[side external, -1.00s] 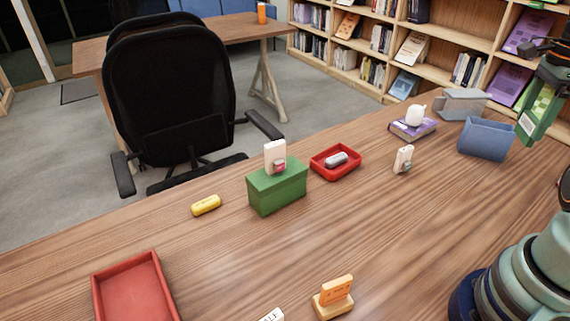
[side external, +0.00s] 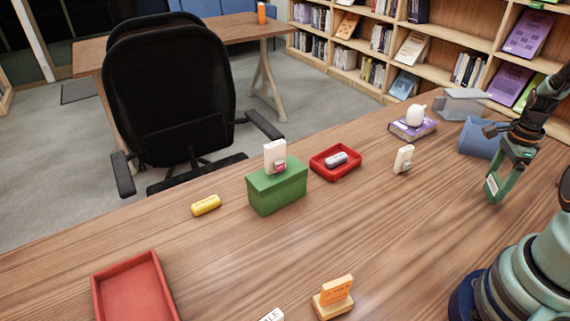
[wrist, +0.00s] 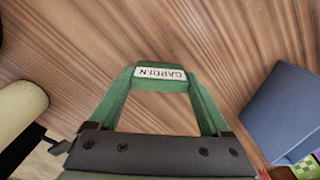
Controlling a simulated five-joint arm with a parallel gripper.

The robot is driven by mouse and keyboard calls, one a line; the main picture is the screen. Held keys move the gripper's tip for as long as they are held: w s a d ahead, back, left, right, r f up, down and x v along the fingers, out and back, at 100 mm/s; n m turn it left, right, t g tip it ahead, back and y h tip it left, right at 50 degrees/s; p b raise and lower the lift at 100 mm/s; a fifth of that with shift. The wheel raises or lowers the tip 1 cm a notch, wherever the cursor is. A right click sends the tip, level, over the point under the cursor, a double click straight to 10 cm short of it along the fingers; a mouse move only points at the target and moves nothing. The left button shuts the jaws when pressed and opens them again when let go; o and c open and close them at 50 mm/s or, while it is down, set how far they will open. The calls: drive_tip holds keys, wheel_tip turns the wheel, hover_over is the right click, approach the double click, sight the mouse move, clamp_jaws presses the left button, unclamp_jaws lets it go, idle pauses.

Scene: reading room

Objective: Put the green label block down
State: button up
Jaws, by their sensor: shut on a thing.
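My gripper (side external: 505,178) is low on the right side of the table in the side view, pointing down, and shut on the green label block (side external: 492,187). In the side view the block is small and partly merged with the green fingers. I cannot tell whether its underside touches the wood.
A blue bin (side external: 478,138) stands close behind my gripper and shows at right in the wrist view (wrist: 284,112). A white label holder (side external: 403,159), a red tray (side external: 318,166) and a green box (side external: 278,190) stand further left. The wood left of my gripper is clear.

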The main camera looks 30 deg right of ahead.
sight(498, 179)
drive_tip(key=shift+f, duration=0.65)
drive_tip(key=shift+f, duration=0.15)
drive_tip(key=o, duration=1.2)
drive_tip(key=shift+c, duration=0.2)
wheel_tip(498, 179, up, 12)
drive_tip(key=w+a+r+n+t+h, duration=0.1)
drive_tip(key=w+a+r+n, duration=0.2)
drive_tip(key=w+a+n, duration=0.25)
drive_tip(key=w+a+r+n+t, duration=0.1)
drive_tip(key=w+a+r+n, duration=0.25)
drive_tip(key=a+n, duration=0.35)
drive_tip(key=a+r+n+t, duration=0.1)
drive_tip(key=a+r+n, duration=0.1)
drive_tip(key=a+n, duration=0.5)
drive_tip(key=w+a+r+n+t+y, duration=0.1)
drive_tip(key=a+r+n+t, duration=0.1)
drive_tip(key=a+n, duration=0.5)
drive_tip(key=shift+w+a+t, duration=0.25)
drive_tip(key=shift+a+t, duration=0.05)
drive_tip(key=shift+a, duration=0.45)
